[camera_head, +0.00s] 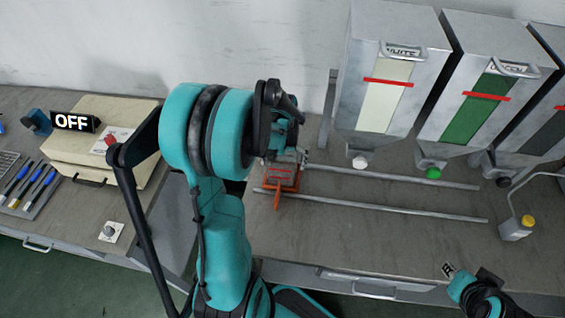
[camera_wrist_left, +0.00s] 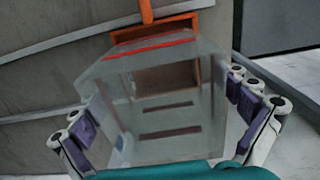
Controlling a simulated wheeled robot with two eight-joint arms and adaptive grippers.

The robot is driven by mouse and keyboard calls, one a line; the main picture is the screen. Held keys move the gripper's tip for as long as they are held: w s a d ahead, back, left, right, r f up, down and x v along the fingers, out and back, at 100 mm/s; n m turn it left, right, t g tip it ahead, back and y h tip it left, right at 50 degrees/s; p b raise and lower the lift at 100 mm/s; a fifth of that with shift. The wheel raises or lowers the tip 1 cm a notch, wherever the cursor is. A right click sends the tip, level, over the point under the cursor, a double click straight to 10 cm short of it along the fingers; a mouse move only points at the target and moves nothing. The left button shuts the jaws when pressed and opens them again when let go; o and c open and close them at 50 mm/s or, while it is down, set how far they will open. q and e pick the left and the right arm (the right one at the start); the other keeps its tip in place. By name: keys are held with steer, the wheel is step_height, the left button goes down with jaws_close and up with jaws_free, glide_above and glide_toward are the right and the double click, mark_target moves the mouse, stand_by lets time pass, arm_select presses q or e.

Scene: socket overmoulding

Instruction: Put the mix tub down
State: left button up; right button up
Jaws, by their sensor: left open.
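The mix tub (camera_wrist_left: 160,95) is a clear, see-through box with a red line. It fills the middle of the left wrist view, and its upper end lies at an orange frame (camera_wrist_left: 135,33). In the head view the tub (camera_head: 281,172) is small, by an orange carriage (camera_head: 277,190) on the rails, and partly hidden by my left arm. My left gripper (camera_wrist_left: 165,122) is open, with one finger on each side of the tub. I cannot tell whether the fingers touch it.
Two metal rails (camera_head: 400,207) run rightwards along the bench. Hoppers with a white (camera_head: 387,95) and a green panel (camera_head: 478,108) stand behind them. A beige machine with an OFF sign (camera_head: 75,122) stands at left.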

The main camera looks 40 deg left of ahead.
arm_select(q)
step_height(320, 180, up, 11)
steer(key=p, duration=0.4)
steer(key=s+d+r+m+t, duration=0.3)
steer(key=d, duration=0.6)
steer(key=s+d+r+m+t, duration=0.2)
steer(key=s+d+r+t, duration=0.1)
steer(key=d, duration=0.6)
steer(key=shift+s+d+r+m+t, duration=0.15)
steer(key=shift+s+r+m+t, duration=0.25)
steer(key=shift+s+t, duration=0.3)
